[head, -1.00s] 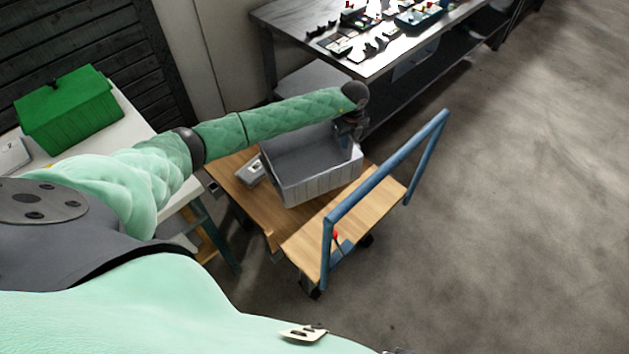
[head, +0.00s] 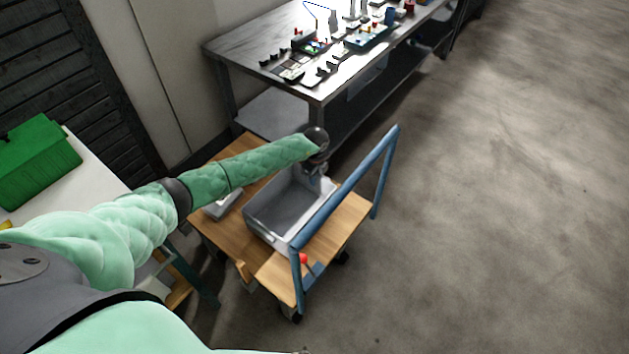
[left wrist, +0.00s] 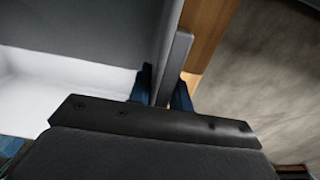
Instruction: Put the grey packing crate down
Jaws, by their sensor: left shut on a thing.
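The grey packing crate (head: 284,210) is an open, empty box over the wooden deck of a trolley (head: 222,238). It sits low and looks level; I cannot tell whether its base touches the deck. My left gripper (head: 324,178) is at the crate's far right wall, partly hidden under my wrist. In the left wrist view its two blue fingers (left wrist: 163,90) are shut on the crate's wall (left wrist: 174,62), one on each side. My right gripper is not in view.
The trolley's blue handle (head: 345,190) rises close to the crate's right side. A small grey box (head: 222,204) lies on the deck left of the crate. A workbench (head: 250,50) with parts stands behind. A green box (head: 38,165) is on a white table at left.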

